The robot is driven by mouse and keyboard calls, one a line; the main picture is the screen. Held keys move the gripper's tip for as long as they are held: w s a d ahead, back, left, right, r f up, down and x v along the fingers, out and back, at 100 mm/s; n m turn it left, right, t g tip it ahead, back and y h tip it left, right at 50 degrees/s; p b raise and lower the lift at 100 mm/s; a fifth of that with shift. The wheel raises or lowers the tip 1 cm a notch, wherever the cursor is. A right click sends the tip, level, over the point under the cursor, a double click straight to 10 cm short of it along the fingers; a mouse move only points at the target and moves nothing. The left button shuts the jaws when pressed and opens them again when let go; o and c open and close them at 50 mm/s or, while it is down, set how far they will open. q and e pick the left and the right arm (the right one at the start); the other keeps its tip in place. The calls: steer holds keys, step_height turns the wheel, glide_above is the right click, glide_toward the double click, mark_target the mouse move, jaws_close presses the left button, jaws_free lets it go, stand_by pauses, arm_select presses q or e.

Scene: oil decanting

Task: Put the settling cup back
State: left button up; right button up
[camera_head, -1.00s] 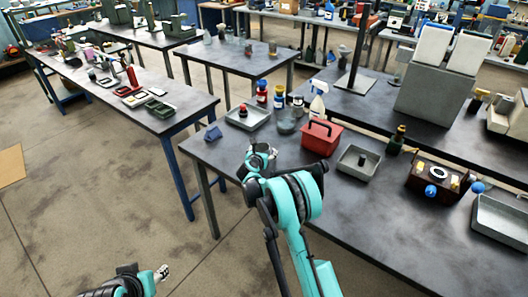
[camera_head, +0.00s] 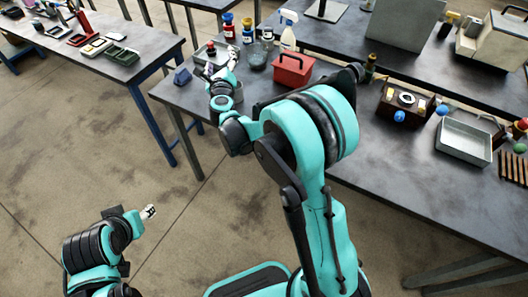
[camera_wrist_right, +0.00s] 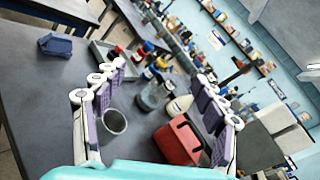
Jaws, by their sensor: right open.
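A small grey cup (camera_wrist_right: 113,122), which looks like the settling cup, stands upright on the table in the right wrist view, close to the left finger. In the head view the cup (camera_head: 238,92) shows partly behind my right arm. My right gripper (camera_head: 222,68) is over the table's left end, open and empty. In the wrist view its fingers (camera_wrist_right: 160,72) are spread wide, with the cup toward the left one. My left gripper (camera_head: 148,212) hangs low over the floor, away from the table; its jaw state is unclear.
A clear bowl (camera_wrist_right: 150,97) and a red toolbox (camera_head: 293,70) stand just right of the cup. A shallow grey tray (camera_wrist_right: 97,52) with a red-capped bottle lies behind, near a blue block (camera_head: 182,76). Bottles and a spray bottle (camera_head: 289,32) stand farther back.

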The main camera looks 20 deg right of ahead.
steer(key=s+a+r+n+t+y, duration=0.1)
steer(key=s+a+r+n+y, duration=0.45)
steer(key=r+n, duration=0.4)
steer(key=s+a+n+g+y, duration=0.2)
steer(key=s+a+n+y, duration=0.1)
steer(key=s+n, duration=0.6)
steer(key=s+d+f+n+g+h, duration=0.2)
steer(key=s+d+f+n+g, duration=0.2)
steer(key=s+f+n, duration=0.3)
steer(key=s+d+f+n+g+h, duration=0.2)
steer(key=s+d+f+n+g, duration=0.3)
steer(key=s+f, duration=0.5)
steer(key=s+n, duration=0.2)
steer(key=s, duration=0.6)
steer(key=shift+s+f, duration=0.2)
steer(key=shift+f, duration=0.1)
